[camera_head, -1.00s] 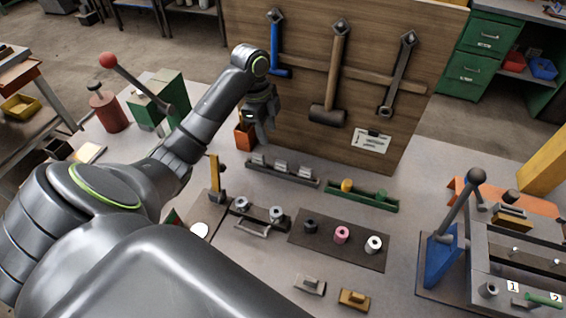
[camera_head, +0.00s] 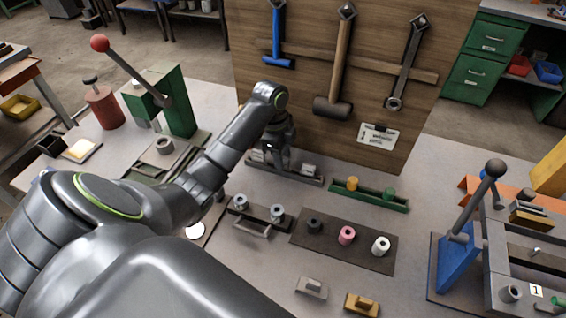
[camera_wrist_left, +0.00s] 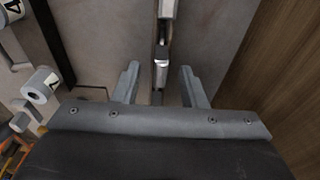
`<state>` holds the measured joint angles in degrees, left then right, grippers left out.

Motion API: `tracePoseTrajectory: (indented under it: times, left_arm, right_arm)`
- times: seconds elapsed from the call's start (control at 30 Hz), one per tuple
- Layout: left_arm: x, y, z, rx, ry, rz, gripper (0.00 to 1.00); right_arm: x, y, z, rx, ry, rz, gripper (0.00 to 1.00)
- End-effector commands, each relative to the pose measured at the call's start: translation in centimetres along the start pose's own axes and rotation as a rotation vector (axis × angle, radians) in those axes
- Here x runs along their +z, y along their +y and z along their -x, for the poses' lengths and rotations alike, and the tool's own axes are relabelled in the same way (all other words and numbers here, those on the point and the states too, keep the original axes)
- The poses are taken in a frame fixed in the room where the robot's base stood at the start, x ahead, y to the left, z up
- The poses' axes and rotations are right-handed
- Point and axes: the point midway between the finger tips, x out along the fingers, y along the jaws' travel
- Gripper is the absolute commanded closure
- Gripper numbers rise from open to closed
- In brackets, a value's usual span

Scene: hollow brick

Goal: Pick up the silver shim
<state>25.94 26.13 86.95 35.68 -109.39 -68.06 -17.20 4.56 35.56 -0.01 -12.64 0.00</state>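Small silver pieces stand in a narrow dark rack (camera_head: 315,182) at the foot of the wooden board; a left silver piece (camera_head: 257,155) and a right silver piece (camera_head: 308,170) show beside my gripper. I cannot tell which is the shim. My left gripper (camera_head: 279,165) is low over the rack's middle and hides what stands there. In the left wrist view the gripper (camera_wrist_left: 160,80) is open, its fingers apart on either side of the rack line. A silver-topped piece (camera_wrist_left: 161,58) lies just beyond the gap, with another silver piece (camera_wrist_left: 167,8) farther on. My right gripper is out of view.
The wooden board (camera_head: 300,100) with hanging tools rises close behind the rack. A green rack (camera_head: 367,198) stands to its right. A holder with silver cylinders (camera_head: 277,212) and a dark mat (camera_head: 330,251) lie in front. A blue lever stand (camera_head: 456,262) is at right.

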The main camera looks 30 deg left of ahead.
Motion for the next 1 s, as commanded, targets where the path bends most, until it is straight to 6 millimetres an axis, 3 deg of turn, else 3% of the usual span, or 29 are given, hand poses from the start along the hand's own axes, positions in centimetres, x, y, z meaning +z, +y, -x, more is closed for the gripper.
tracePoseTrajectory:
  times: [0.13, 0.4, 0.7, 1.0]
  left_arm:
    - [0.1, 0.1, -1.7, 0.002, 0.000, 0.001, 0.62]
    - [0.1, 0.1, -2.1, 0.000, -0.001, -0.001, 0.62]
    - [0.1, 0.1, -2.0, 0.000, -0.001, -0.001, 1.00]
    - [0.1, 0.0, -1.9, -0.001, -0.001, -0.001, 1.00]
  right_arm:
    - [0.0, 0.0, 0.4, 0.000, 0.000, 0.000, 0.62]
    - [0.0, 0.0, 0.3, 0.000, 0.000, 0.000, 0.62]
    - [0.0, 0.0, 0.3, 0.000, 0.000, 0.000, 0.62]
    - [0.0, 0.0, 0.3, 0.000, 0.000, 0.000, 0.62]
